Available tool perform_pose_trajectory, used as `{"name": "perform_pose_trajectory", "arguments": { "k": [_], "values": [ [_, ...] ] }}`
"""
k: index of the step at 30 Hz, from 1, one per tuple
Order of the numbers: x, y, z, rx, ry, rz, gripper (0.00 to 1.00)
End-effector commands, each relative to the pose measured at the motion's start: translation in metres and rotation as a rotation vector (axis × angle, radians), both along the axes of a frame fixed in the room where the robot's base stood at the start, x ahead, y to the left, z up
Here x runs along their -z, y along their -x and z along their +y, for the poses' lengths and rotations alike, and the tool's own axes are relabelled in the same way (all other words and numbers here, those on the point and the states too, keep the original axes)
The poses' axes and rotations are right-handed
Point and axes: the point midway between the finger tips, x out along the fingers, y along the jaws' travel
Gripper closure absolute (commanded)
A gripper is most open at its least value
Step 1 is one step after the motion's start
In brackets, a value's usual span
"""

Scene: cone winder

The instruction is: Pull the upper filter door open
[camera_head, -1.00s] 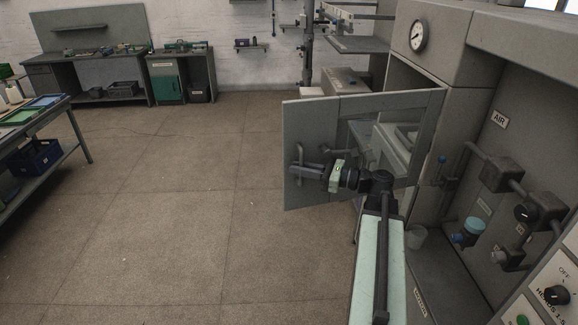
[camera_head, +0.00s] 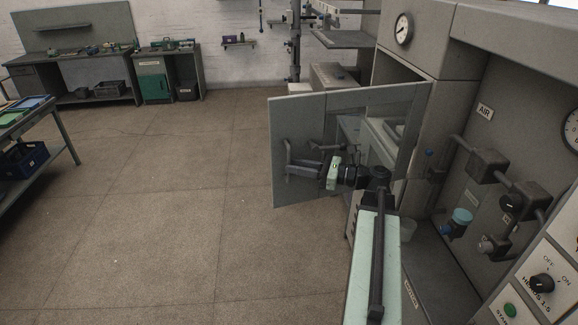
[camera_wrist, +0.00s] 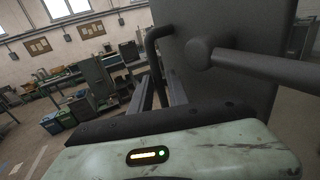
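The upper filter door (camera_head: 284,119), a grey panel with a clear window, stands swung out from the cabinet in the head view. Its dark handle (camera_head: 289,158) is near the free left edge. My gripper (camera_head: 311,166) is at the handle, in front of the door. In the wrist view the door (camera_wrist: 235,30) fills the upper right. A dark curved handle bar (camera_wrist: 151,50) runs down between my fingertips (camera_wrist: 160,92), which are apart. I cannot tell whether they press on the bar.
The grey cabinet with a round gauge (camera_head: 404,28) stands right of the door. Valves (camera_head: 487,164) and a control panel (camera_head: 540,285) are at the right. Benches stand at the far left and back. The floor (camera_head: 150,210) left of the door is clear.

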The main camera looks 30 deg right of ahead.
Motion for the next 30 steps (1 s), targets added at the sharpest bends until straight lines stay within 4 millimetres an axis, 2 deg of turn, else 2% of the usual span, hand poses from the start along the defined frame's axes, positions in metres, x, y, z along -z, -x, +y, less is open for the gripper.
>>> {"name": "perform_pose_trajectory", "arguments": {
  "k": [6,12,25,28,30],
  "values": [
    [0.0,0.029,-0.03,0.004,0.001,0.001,0.79],
    [0.0,0.039,-0.038,0.002,0.001,0.0,0.79],
    [0.001,0.038,-0.037,0.0,0.003,0.0,0.79],
    [0.017,0.036,-0.021,-0.032,0.035,0.0,0.79],
    [0.038,0.033,-0.001,-0.078,0.088,-0.002,0.79]
  ]
}}
